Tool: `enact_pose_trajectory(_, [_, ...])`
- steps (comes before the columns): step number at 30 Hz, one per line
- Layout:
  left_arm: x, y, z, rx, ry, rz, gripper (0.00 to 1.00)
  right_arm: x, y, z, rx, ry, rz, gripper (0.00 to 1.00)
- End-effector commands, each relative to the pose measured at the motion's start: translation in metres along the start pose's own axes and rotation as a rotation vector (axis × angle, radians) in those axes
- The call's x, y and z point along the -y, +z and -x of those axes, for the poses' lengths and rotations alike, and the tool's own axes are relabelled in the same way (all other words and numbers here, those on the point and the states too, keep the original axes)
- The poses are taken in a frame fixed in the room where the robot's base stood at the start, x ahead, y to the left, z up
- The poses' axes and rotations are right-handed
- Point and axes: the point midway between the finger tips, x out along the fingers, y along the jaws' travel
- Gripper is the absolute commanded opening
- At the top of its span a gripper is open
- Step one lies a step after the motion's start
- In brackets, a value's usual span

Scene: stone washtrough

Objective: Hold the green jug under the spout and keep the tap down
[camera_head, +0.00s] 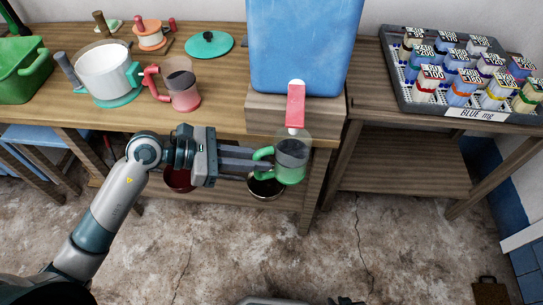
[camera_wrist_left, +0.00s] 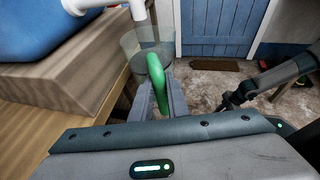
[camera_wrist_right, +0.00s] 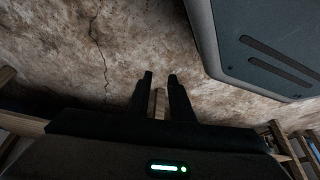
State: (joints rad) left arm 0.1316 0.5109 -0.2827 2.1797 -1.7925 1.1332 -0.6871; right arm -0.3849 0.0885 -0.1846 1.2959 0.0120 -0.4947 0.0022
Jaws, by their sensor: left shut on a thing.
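The green jug (camera_head: 291,172) is clear-walled with a green base and handle. It hangs upright just in front of the wooden stand, beneath the white spout (camera_wrist_left: 138,10) of the blue tank. My left gripper (camera_head: 264,160) is shut on the green handle (camera_wrist_left: 157,82). The red tap lever (camera_head: 296,104) points out from the tank toward me, above the jug; nothing touches it. I cannot tell whether water runs or how full the jug is. My right gripper (camera_wrist_right: 160,78) is empty, its fingers apart over the floor, away from the tap.
The blue tank (camera_head: 303,45) stands on a wooden block (camera_head: 265,114) at the table edge. A pink jug (camera_head: 184,97), a white pot (camera_head: 104,72) and a green crate (camera_head: 22,70) are left. A tray of labelled bottles (camera_head: 403,98) is right. Bowls sit below.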

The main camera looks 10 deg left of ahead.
Motion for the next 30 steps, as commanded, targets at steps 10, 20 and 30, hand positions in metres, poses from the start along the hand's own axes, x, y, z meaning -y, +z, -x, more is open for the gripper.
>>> enact_pose_trajectory(10, [0.0,0.0,0.0,0.001,0.0,0.0,0.0,-0.013,-0.04,0.001,-0.03,-0.018,-0.027,0.0])
enact_pose_trajectory(20, [0.0,0.0,0.0,0.001,0.0,0.0,0.0,-0.051,-0.162,0.021,-0.119,-0.105,-0.08,0.0])
enact_pose_trajectory(30, [0.0,0.0,0.0,0.001,0.0,0.0,0.0,-0.07,-0.301,0.082,-0.228,-0.274,-0.074,0.0])
